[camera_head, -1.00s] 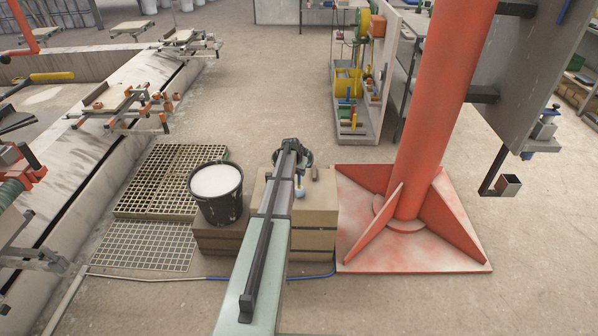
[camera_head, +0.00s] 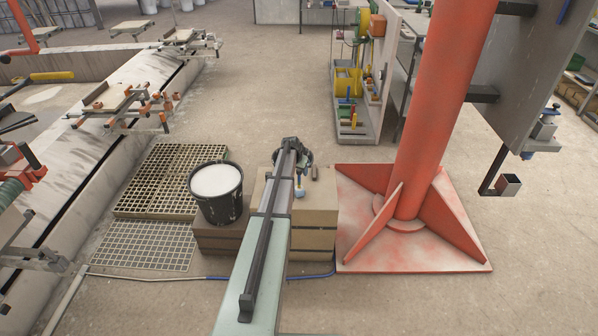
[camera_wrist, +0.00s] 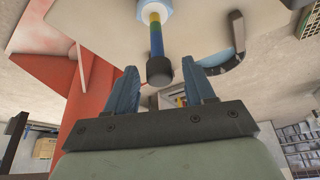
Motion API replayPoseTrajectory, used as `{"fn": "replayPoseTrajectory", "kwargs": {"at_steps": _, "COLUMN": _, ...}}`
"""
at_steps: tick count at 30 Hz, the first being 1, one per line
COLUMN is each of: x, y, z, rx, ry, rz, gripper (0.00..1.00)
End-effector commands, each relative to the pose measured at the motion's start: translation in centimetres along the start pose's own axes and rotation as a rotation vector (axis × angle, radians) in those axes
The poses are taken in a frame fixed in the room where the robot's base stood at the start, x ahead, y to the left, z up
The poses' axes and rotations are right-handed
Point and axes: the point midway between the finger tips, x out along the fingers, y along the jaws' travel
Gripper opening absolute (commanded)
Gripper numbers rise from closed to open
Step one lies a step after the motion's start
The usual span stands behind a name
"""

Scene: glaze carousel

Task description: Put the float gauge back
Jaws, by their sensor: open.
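The float gauge (camera_wrist: 156,36) shows in the wrist view as a thin rod with yellow, green and blue bands, a black knob and a pale blue-and-white float. Its knob is between the tips of my gripper (camera_wrist: 160,70), with a gap on each side in the picture. My gripper is open and its two blue fingers are empty. In the head view the gauge (camera_head: 299,193) is a small blue-and-white shape over the cardboard box (camera_head: 316,218), partly hidden by my arm. A black bucket of white glaze (camera_head: 217,208) stands left of the box.
A dark curved object (camera_wrist: 236,42) is close to the gauge. A red column on a broad finned base (camera_head: 405,235) stands right of the box. A bracket with a square metal cup (camera_head: 509,185) hangs further right. Floor grates (camera_head: 150,240) lie left of the bucket.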

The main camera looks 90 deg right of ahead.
Motion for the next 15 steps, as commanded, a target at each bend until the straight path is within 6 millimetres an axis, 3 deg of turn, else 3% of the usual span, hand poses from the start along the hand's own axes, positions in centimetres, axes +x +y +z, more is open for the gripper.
{"fn": "replayPoseTrajectory", "kwargs": {"at_steps": 15, "x": -9.0, "y": 0.0, "z": 0.1, "rx": 0.000, "ry": 0.002, "rz": -0.001, "gripper": 0.54}}
